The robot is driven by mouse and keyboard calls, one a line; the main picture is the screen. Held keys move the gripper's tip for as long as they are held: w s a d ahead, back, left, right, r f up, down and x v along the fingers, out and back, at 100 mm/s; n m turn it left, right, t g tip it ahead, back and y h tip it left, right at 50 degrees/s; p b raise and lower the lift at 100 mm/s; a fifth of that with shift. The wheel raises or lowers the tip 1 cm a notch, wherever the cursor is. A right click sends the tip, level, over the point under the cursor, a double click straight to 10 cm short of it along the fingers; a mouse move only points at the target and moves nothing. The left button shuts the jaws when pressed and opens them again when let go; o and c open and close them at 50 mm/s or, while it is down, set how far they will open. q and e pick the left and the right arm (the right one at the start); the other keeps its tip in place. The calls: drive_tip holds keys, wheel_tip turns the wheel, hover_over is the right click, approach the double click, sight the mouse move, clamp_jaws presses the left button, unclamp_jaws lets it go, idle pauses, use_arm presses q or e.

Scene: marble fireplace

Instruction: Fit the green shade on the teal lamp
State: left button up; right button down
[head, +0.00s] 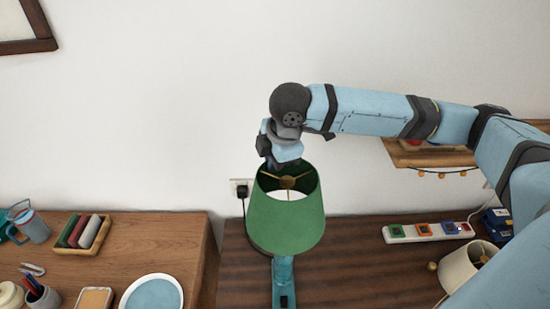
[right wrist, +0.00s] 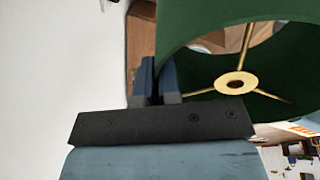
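The green shade (head: 285,222) is upright, open at the top, with a brass ring and spokes inside; the ring (right wrist: 236,83) also shows in the right wrist view. The teal lamp (head: 283,270) stands below it on the dark table, its upper part hidden by the shade. I cannot tell whether the shade rests on the lamp or hangs just above it. My right gripper (head: 270,163) is at the shade's far rim. In the right wrist view its two fingers (right wrist: 160,80) stand close together, one on each side of the shade's wall. My left gripper is out of view.
A power strip (head: 428,231) and a small lamp with a cream shade (head: 466,268) are on the right of the dark table. A wooden desk (head: 150,245) with a tray and plate is at left.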

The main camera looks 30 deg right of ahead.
sight(275, 175)
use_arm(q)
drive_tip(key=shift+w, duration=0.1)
use_arm(e)
drive_tip(key=shift+f, duration=0.4)
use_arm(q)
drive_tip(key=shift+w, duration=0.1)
use_arm(e)
drive_tip(key=shift+f, duration=0.1)
drive_tip(key=shift+f, duration=0.3)
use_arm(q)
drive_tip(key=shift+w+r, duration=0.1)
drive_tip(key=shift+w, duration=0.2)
use_arm(e)
drive_tip(key=shift+f, duration=0.1)
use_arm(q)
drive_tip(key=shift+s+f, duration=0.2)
use_arm(e)
drive_tip(key=shift+f, duration=0.3)
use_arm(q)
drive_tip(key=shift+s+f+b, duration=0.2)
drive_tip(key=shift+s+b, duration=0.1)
use_arm(e)
drive_tip(key=shift+f, duration=0.3)
drive_tip(key=shift+f, duration=0.15)
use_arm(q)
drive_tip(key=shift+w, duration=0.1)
use_arm(e)
drive_tip(key=shift+f, duration=0.3)
